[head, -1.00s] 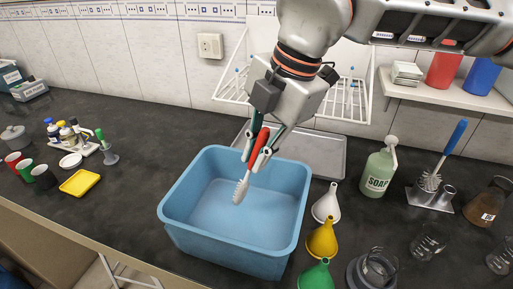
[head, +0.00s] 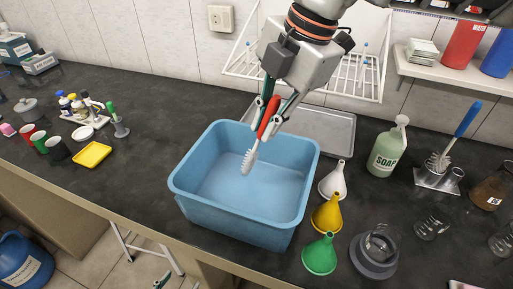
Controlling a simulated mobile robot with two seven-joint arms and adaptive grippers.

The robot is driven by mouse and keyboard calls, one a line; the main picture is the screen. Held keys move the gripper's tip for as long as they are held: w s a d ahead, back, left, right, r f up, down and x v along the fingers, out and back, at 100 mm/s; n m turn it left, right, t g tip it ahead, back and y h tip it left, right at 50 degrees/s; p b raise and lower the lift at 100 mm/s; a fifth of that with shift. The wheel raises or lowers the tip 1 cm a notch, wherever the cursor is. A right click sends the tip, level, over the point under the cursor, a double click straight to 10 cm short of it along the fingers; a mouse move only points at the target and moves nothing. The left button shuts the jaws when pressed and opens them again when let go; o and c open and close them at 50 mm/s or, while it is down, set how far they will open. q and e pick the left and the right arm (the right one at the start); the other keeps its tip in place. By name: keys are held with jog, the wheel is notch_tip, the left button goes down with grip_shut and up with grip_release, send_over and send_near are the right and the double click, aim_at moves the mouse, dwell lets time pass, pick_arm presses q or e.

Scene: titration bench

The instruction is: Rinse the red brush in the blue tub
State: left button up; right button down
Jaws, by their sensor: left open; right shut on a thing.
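The red brush (head: 268,118) has a red handle and a white bristle head that points down. My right gripper (head: 272,116) is shut on the handle, over the back part of the blue tub (head: 240,227). The bristle head shows against the tub's inside; I cannot tell whether it is below the rim or touching anything. The tub is open at the top and stands on the dark bench near its front edge. The tip of my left gripper (head: 162,281) just shows at the bottom edge, low in front of the bench, open.
A grey tray (head: 330,127) lies behind the tub, under a white wire rack (head: 352,78). White, yellow (head: 327,213) and green funnels stand close to the tub's right. A soap bottle (head: 387,152) and a blue brush in a holder (head: 440,165) stand further right.

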aim_at(180, 261)
pick_arm(q)
jog(key=shift+w+r+p, duration=0.25)
jog(key=shift+r+p, duration=0.15)
jog(key=shift+r, duration=0.3)
jog(key=shift+w+r+p, duration=0.2)
jog(key=shift+r+p, duration=0.15)
jog(key=shift+r, duration=0.35)
pick_arm(e)
jog(key=shift+r, duration=1.65)
pick_arm(q)
jog(key=shift+w+r+p, duration=0.2)
jog(key=shift+r+p, duration=0.4)
jog(key=shift+r, duration=0.2)
pick_arm(e)
jog(key=shift+r, duration=1.25)
pick_arm(q)
jog(key=shift+r+p, duration=0.6)
pick_arm(e)
jog(key=shift+r, duration=1.25)
pick_arm(q)
jog(key=shift+r+t, duration=0.1)
jog(key=shift+t, duration=0.2)
jog(key=shift+r+p, duration=0.85)
pick_arm(e)
jog(key=shift+r, duration=1.95)
pick_arm(q)
jog(key=shift+r, duration=0.1)
pick_arm(e)
jog(key=shift+r, duration=0.1)
